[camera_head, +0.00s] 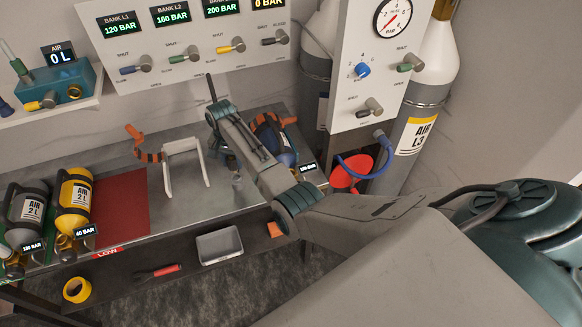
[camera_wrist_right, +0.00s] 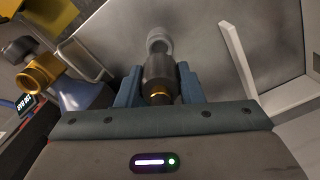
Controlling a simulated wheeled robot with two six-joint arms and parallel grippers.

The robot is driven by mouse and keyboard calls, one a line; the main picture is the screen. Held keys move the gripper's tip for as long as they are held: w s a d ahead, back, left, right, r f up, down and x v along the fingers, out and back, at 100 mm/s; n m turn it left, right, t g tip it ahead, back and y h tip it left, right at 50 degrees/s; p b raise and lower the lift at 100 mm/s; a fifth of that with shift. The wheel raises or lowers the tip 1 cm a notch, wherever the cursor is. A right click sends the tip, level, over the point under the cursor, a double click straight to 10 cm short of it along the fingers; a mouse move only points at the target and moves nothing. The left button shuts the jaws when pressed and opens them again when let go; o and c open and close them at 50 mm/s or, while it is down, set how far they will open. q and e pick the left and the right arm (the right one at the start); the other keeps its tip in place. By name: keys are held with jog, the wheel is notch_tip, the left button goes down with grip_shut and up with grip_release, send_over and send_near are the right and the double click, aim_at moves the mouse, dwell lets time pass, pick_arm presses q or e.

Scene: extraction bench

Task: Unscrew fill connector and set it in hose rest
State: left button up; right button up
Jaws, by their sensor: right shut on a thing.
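My right gripper (camera_wrist_right: 159,92) is shut on a dark cylindrical connector (camera_wrist_right: 159,70) with a brass ring at its near end. A silver round part (camera_wrist_right: 158,40) shows beyond the connector. In the head view my right arm reaches over the bench and hides most of the grip. A small metal part (camera_head: 237,181) shows just below it. A blue cylinder (camera_head: 284,146) lies right of the arm, partly hidden. The wrist view shows a brass valve (camera_wrist_right: 38,74) at left, apart from the grip. I cannot pick out the hose rest for certain. My left gripper is not in view.
A yellow cylinder (camera_head: 76,190) and a grey one (camera_head: 28,205) are at left. A blue hose (camera_head: 356,172) hangs by a red round thing (camera_head: 343,180) below the gauge panel (camera_head: 357,105).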

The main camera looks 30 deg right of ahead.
aim_at(234, 170)
jog(key=shift+f+b, duration=1.3)
jog(key=shift+f, duration=1)
jog(key=o, duration=1.2)
jog(key=shift+o, duration=0.3)
jog(key=shift+f, duration=0.1)
notch_tip(234, 170, up, 10)
jog(key=b, duration=0.2)
jog(key=shift+f+b, duration=0.2)
jog(key=shift+b, duration=0.2)
jog(key=shift+r, duration=0.65)
